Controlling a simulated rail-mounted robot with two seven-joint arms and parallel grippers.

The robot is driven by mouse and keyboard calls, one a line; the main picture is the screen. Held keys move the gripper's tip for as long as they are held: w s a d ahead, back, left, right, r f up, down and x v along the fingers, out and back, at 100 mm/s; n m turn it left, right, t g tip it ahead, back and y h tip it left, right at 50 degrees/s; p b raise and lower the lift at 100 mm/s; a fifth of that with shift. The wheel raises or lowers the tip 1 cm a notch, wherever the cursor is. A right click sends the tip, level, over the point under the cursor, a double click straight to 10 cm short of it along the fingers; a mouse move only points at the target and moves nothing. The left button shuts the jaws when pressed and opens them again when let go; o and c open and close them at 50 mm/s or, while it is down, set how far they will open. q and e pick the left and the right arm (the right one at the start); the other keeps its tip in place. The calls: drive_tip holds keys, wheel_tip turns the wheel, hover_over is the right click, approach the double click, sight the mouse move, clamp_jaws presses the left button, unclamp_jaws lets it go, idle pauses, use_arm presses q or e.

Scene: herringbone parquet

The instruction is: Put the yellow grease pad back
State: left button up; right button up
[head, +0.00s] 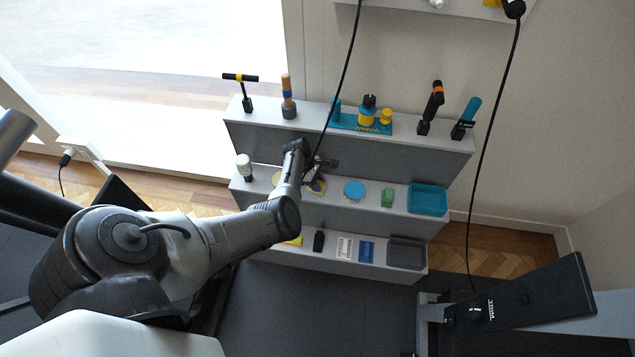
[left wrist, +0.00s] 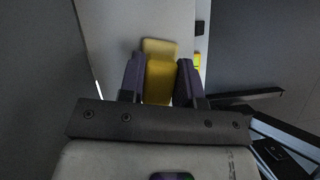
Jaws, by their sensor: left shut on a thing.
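The yellow grease pad (left wrist: 158,84) is between the two dark fingers of my left gripper (left wrist: 160,82) in the left wrist view. The fingers are shut on its sides. A paler yellow patch (left wrist: 160,47) lies just beyond it on a grey surface; I cannot tell whether it is a marking or a reflection. In the head view my left gripper (head: 317,184) is over the middle shelf (head: 335,209), and my arm hides part of that shelf. A yellowish round spot (head: 276,178) shows beside the arm. My right gripper is not in view.
On the middle shelf stand a white bottle (head: 244,167), a blue disc (head: 355,190), a green block (head: 388,197) and a teal tray (head: 428,199). Upright tools stand on the top shelf (head: 300,125). A yellow item (head: 295,241) and a grey tray (head: 406,252) are on the bottom shelf. Black cables hang in front.

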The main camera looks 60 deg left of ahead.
use_arm(q)
drive_tip(key=shift+f, duration=0.25)
drive_tip(key=o, duration=1.3)
drive_tip(key=shift+r, duration=0.1)
drive_tip(key=shift+s+a+r, duration=0.1)
drive_tip(key=shift+r, duration=0.2)
drive_tip(key=p+v, duration=0.6)
drive_tip(key=v, duration=0.5)
drive_tip(key=shift+a, duration=0.15)
drive_tip(key=shift+s, duration=0.1)
